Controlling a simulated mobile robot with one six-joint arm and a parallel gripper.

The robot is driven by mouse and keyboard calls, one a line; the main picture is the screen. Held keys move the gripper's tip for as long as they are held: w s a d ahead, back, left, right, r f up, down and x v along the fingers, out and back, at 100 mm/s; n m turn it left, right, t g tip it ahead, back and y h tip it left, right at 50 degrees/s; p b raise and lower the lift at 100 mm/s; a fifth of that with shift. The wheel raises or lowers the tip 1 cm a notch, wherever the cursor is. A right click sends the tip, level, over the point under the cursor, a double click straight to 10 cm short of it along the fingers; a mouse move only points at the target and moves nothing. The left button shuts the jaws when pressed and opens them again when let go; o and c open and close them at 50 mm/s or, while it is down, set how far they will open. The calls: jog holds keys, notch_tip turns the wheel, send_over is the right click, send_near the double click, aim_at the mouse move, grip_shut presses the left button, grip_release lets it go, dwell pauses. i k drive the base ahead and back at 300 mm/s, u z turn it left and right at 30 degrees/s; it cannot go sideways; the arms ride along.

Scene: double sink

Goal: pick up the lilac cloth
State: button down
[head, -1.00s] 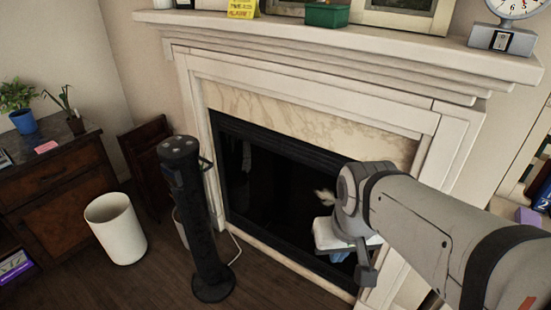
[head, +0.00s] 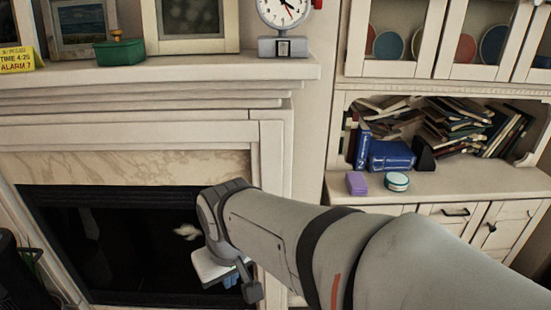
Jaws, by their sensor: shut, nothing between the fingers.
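The lilac cloth (head: 357,183) shows in the head view as a small, folded-looking block. It lies on the cabinet's pale counter near its left end, just left of a round white and teal container (head: 396,181). My gripper (head: 251,291) hangs at the end of my arm, in front of the fireplace and low in the view. It is shut and empty, small and partly hidden by my wrist. It is well to the left of the cloth and apart from it.
Blue books (head: 390,155) and a messy heap of books (head: 465,125) stand behind the cloth. The counter (head: 470,178) is clear to the right of the container. The mantel (head: 170,72) at left holds a clock (head: 283,15), a green box (head: 119,51) and frames.

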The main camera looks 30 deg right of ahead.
aim_at(356, 181)
jog(key=z, duration=1.65)
